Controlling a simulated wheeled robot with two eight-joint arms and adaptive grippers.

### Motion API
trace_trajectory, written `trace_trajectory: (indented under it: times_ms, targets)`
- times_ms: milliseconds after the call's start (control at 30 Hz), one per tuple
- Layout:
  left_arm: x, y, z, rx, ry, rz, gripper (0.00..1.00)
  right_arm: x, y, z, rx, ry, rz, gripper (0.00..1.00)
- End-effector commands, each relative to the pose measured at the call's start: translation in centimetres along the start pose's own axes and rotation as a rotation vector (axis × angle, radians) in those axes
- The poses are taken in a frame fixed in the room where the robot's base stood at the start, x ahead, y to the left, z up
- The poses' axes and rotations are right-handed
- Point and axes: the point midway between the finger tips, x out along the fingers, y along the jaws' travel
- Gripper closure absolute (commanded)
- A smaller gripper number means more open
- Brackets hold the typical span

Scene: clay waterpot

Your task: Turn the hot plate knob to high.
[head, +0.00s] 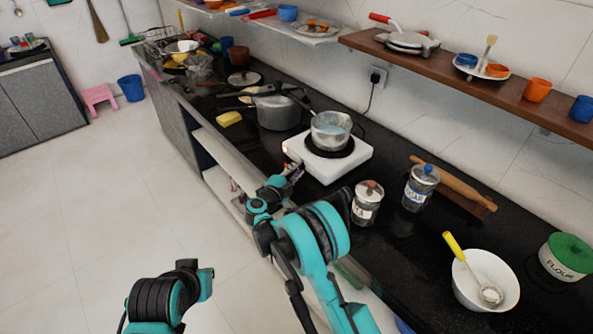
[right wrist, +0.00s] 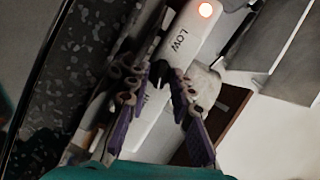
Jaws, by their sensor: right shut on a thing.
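The white hot plate (head: 352,165) stands on the black counter with a metal saucepan (head: 330,138) on its dark round burner. In the right wrist view, the hot plate's front face (right wrist: 197,28) shows the printed word LOW and a lit orange-red light (right wrist: 205,10). My right gripper (head: 292,168) is at this front face. In the right wrist view its purple-padded fingers (right wrist: 167,80) are closed on the small dark knob (right wrist: 161,71), which they partly hide. I cannot tell the knob's exact angle. Only part of my left arm shows at the bottom left; its gripper is out of view.
A lidded pot (head: 278,112) and a yellow sponge (head: 229,118) are left of the hot plate. Glass jars (head: 367,207) (head: 420,187), a rolling pin (head: 455,184) and a white bowl (head: 486,280) are to the right. A wooden shelf (head: 460,80) runs above.

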Motion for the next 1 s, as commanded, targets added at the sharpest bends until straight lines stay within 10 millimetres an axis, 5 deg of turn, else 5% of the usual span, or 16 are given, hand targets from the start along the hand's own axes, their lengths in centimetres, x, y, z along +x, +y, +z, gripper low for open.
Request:
trace_trajectory:
  times_ms: [167, 200, 233, 667, 1000]
  targets:
    - [0.0, 0.0, 0.0, 0.0, 0.0, 0.0, 1.0, 0.0, 0.1, -0.1, 0.0, 0.002, 0.002, 1.0]
    - [0.0, 0.0, 0.0, 0.0, 0.0, 0.0, 1.0, 0.0, 0.1, -0.1, 0.0, 0.002, 0.002, 0.72]
    - [0.0, 0.0, 0.0, 0.0, 0.0, 0.0, 1.0, 0.0, 0.1, -0.1, 0.0, 0.002, 0.002, 0.69]
    - [-0.1, 0.0, -0.1, 0.0, 0.0, 0.0, 1.0, 0.0, -0.1, 0.0, -0.048, 0.0, 0.021, 0.69]
    - [-2.0, 0.0, -1.5, 0.0, 0.0, 0.0, 1.0, 0.0, -0.9, 0.1, -0.423, -0.001, 0.177, 0.69]
